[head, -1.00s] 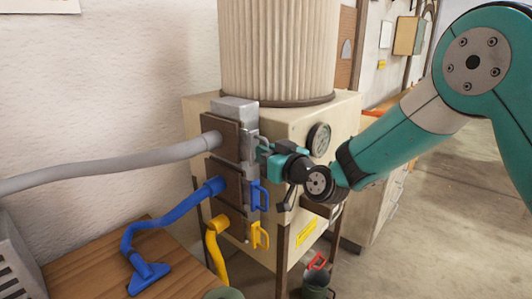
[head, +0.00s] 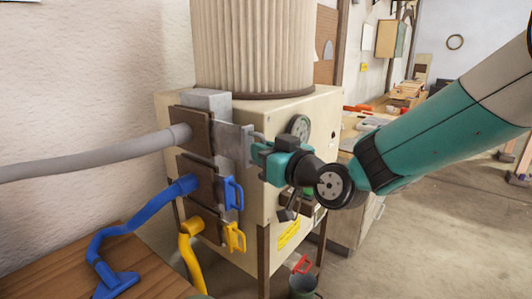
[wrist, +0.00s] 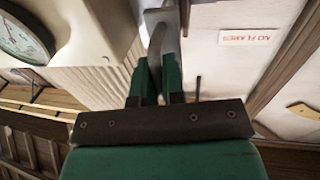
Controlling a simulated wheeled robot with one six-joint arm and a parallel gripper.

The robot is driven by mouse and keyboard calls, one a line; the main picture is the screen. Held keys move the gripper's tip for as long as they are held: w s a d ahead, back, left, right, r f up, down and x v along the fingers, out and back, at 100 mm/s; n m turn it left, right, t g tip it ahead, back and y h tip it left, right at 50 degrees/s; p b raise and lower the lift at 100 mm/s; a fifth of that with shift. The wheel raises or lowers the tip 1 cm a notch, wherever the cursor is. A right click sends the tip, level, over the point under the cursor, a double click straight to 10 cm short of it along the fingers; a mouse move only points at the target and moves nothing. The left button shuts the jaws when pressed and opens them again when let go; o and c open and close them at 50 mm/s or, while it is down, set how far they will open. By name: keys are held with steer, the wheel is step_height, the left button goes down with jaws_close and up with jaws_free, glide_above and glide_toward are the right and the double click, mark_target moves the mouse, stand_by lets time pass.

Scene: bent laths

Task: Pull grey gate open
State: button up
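The grey gate (head: 234,143) is a flat metal plate sticking out to the right of the top brown block, where the grey hose joins. Its loop handle is at the plate's outer end, partly hidden by my gripper. My gripper (head: 256,152) is teal and closed on that handle. In the wrist view the two green fingers (wrist: 157,78) pinch the grey handle (wrist: 156,42) between them, with the plate's edge beyond.
Below are the blue gate handle (head: 233,194) and yellow gate handle (head: 236,238), both apart from my gripper. A pressure gauge (head: 300,127) sits on the cream cabinet close behind my gripper. A wooden table (head: 150,265) is at lower left; the floor at right is open.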

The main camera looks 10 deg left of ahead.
steer(key=o, duration=0.4)
steer(key=shift+o, duration=0.2)
steer(key=shift+d, duration=0.1)
steer(key=b+v, duration=0.9)
steer(key=v, duration=0.8)
steer(key=shift+s+d, duration=0.1)
steer(key=shift+s, duration=0.1)
steer(key=s+d+f+m+g+h, duration=0.1)
steer(key=s+d+f+g+h, duration=0.3)
steer(key=s+f, duration=0.3)
steer(key=s+d+f+m+g+h, duration=0.2)
steer(key=s+d+f+g+h, duration=0.3)
steer(key=s, duration=0.5)
steer(key=f+g, duration=0.1)
steer(key=g, duration=0.1)
steer(key=shift+d+f+g+h, duration=0.3)
steer(key=shift+d+f, duration=0.1)
